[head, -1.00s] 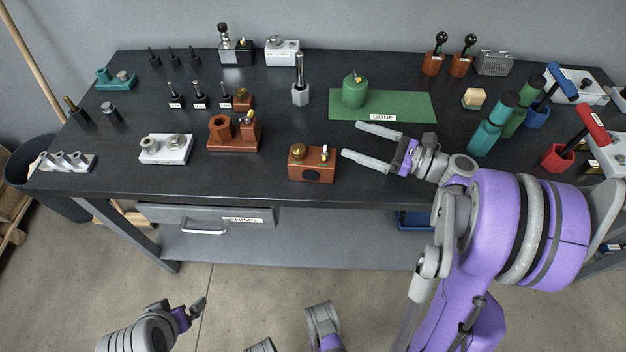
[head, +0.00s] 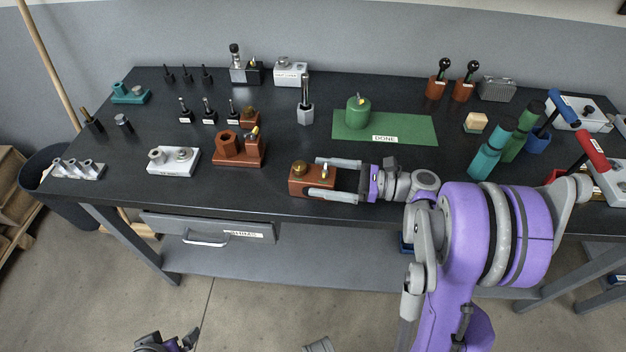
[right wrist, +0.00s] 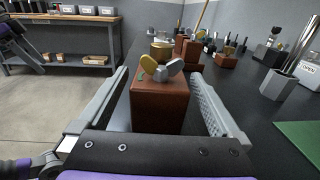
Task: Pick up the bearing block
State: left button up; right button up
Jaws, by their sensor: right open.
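The bearing block, which I take to be the reddish-brown block (head: 299,187), stands near the table's front edge with a brass knob on top. In the right wrist view the block (right wrist: 159,106) shows a wing nut on top, one wing yellowish. My right gripper (head: 334,179) is open, with one finger on each side of the block. In the right wrist view its fingers (right wrist: 158,105) flank the block with gaps showing. My left gripper (head: 190,338) is low at the bottom edge, partly cut off, away from the table.
A larger reddish-brown fixture (head: 238,152) and a white block (head: 172,160) stand left of the block. A green mat (head: 415,128), labelled DONE, lies behind, bearing a green cylinder (head: 358,112). The dark tabletop (head: 275,150) has free room between.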

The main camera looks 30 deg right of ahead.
jog(key=shift+x, duration=1.4)
grip_shut()
